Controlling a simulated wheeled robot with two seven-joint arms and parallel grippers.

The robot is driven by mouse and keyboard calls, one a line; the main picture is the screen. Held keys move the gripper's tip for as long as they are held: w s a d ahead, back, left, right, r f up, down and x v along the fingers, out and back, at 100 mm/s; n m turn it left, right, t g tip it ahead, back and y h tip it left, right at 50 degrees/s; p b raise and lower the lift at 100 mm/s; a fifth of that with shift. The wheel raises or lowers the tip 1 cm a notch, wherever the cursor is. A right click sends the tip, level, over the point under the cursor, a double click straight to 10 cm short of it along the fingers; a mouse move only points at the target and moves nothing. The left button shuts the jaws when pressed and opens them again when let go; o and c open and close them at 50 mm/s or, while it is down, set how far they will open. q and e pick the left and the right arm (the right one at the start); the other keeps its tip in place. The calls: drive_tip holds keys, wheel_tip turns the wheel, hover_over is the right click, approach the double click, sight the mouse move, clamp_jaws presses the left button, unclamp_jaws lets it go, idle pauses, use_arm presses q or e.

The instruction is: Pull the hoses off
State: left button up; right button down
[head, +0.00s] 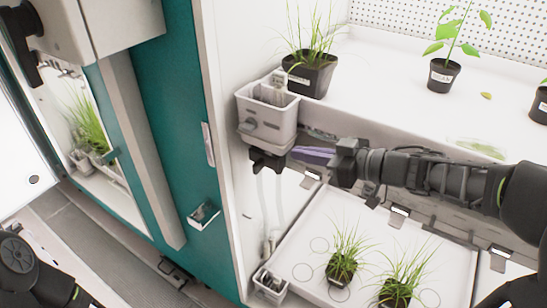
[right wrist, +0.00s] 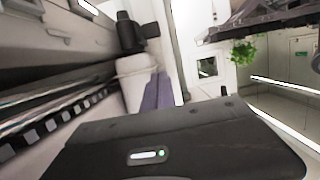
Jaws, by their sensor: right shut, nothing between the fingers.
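A grey plastic container (head: 267,112) hangs on the chamber's left wall at the upper shelf. A black fitting (head: 268,160) sits under it; the wrist view also shows a black fitting (right wrist: 137,35). Pale, thin hoses (head: 262,205) run down from under the container toward the lower shelf; their top ends are hard to make out behind the fitting. My right gripper (head: 297,153) reaches in from the right, shut and empty, its purple-grey fingers just right of the fitting. I cannot tell whether they touch it. My left gripper is out of view.
The upper shelf edge is close to my right arm. Potted plants (head: 311,74) stand on that shelf. A white tray (head: 300,240) with grass pots lies below, with a small grey box (head: 270,286) at its left. A teal door frame (head: 160,110) stands left.

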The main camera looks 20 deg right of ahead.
hover_over(267, 160)
drive_tip(key=s+a, duration=0.1)
drive_tip(key=s, duration=0.2)
wheel_tip(267, 160, down, 2)
drive_tip(key=shift+w+f, duration=0.15)
drive_tip(key=shift+f, duration=0.05)
drive_tip(key=f, duration=0.3)
drive_tip(key=shift+w+d, duration=0.15)
drive_tip(key=shift+w, duration=0.05)
drive_tip(key=shift+f, duration=0.3)
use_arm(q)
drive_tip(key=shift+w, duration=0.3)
use_arm(e)
drive_tip(key=shift+s+f, duration=0.15)
drive_tip(key=shift+f, duration=0.1)
